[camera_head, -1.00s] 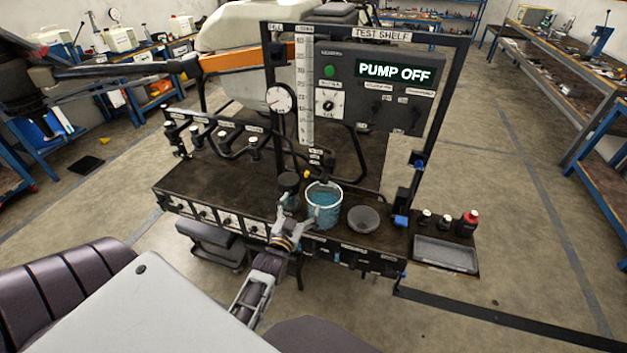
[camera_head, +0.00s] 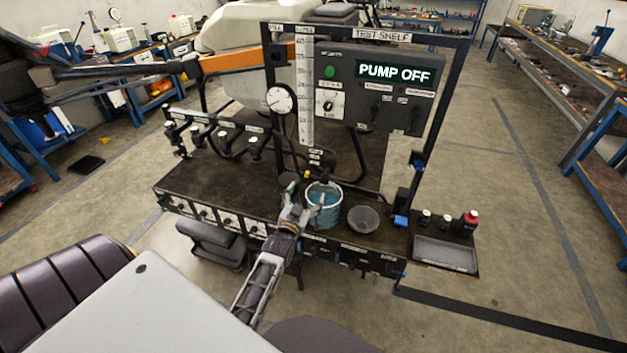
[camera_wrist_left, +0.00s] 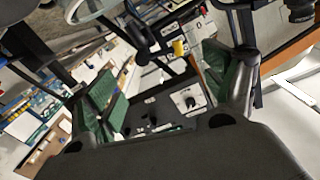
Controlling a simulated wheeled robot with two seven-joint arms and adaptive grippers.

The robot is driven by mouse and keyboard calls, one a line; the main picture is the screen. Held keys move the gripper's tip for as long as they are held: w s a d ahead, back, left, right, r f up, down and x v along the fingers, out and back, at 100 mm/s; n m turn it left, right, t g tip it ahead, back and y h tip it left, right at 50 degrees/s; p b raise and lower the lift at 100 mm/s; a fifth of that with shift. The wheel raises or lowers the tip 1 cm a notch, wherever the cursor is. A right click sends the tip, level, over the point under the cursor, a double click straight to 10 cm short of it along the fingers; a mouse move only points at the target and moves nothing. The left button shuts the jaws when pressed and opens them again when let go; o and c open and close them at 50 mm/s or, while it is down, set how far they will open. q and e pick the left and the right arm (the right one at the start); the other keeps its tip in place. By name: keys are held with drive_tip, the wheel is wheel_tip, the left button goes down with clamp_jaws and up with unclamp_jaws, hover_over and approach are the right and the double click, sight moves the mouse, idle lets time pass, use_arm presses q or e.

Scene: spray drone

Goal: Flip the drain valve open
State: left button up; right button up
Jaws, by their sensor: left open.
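A small yellow piece (camera_head: 307,174), possibly the drain valve's handle, sits at the foot of the black pipe above the bench; I cannot read its label. In the left wrist view the yellow piece (camera_wrist_left: 179,47) shows beyond and between the spread fingers, apart from them. My left gripper (camera_head: 301,206) is open and empty, just in front of the yellow piece and by the left side of a clear jug of blue liquid (camera_head: 326,212). Its green-padded fingers show in the left wrist view (camera_wrist_left: 168,88). The valve's position is too small to tell. My right gripper is out of view.
A dark cup (camera_head: 289,180) stands behind the left gripper. The control panel (camera_head: 375,88) reads PUMP OFF. A row of nozzles (camera_head: 222,135) stands at left, and a tray (camera_head: 445,253) with bottles at right.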

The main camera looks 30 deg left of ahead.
use_arm(q)
drive_tip(key=x, duration=0.8)
drive_tip(key=shift+w, duration=0.1)
drive_tip(key=c, duration=0.8)
drive_tip(key=n+p, duration=0.1)
drive_tip(key=n, duration=0.1)
drive_tip(key=shift+f+n, duration=0.2)
drive_tip(key=shift+n, duration=0.2)
drive_tip(key=o, duration=0.8)
drive_tip(key=shift+a, duration=0.1)
drive_tip(key=shift+c, duration=0.2)
drive_tip(key=shift+o, duration=0.2)
drive_tip(key=shift+f, duration=0.1)
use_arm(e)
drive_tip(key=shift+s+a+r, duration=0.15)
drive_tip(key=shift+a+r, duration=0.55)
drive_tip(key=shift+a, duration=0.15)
